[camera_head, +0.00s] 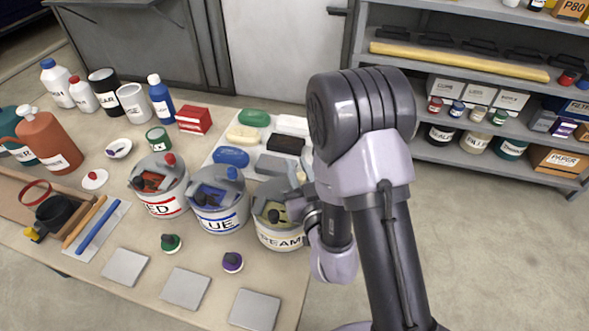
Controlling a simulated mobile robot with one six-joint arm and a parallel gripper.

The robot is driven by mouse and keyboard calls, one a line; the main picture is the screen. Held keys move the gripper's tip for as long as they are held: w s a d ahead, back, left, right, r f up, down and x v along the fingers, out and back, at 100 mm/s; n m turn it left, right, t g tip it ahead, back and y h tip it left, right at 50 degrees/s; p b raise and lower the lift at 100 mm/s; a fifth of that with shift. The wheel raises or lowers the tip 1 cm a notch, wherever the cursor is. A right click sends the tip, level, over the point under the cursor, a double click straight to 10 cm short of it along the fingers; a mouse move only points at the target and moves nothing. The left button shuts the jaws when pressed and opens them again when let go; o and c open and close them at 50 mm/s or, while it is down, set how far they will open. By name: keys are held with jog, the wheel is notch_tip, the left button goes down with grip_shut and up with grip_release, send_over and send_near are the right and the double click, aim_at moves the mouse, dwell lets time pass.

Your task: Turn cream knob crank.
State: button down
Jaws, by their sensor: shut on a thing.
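The cream can (281,239), labelled "CREAM", stands at the right end of a row of three on the table. Its grey lid carries a crank, and the crank's cream knob (301,178) barely shows beside my gripper. My gripper (300,196) is at the can's upper right rim, shut on the knob. My arm hides the fingertips and part of the can's right side.
The blue can (219,219) stands close to the left, then the red can (162,208). A white tray of coloured blocks (231,157) lies behind. Grey tiles (186,288) and small knobs lie in front. A stocked shelf (465,108) is at the right.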

jog(key=shift+s+d+m+h, duration=0.1)
jog(key=shift+m+h, duration=0.3)
jog(key=shift+h, duration=0.2)
jog(key=c, duration=1.2)
grip_release()
jog(key=shift+c, duration=0.2)
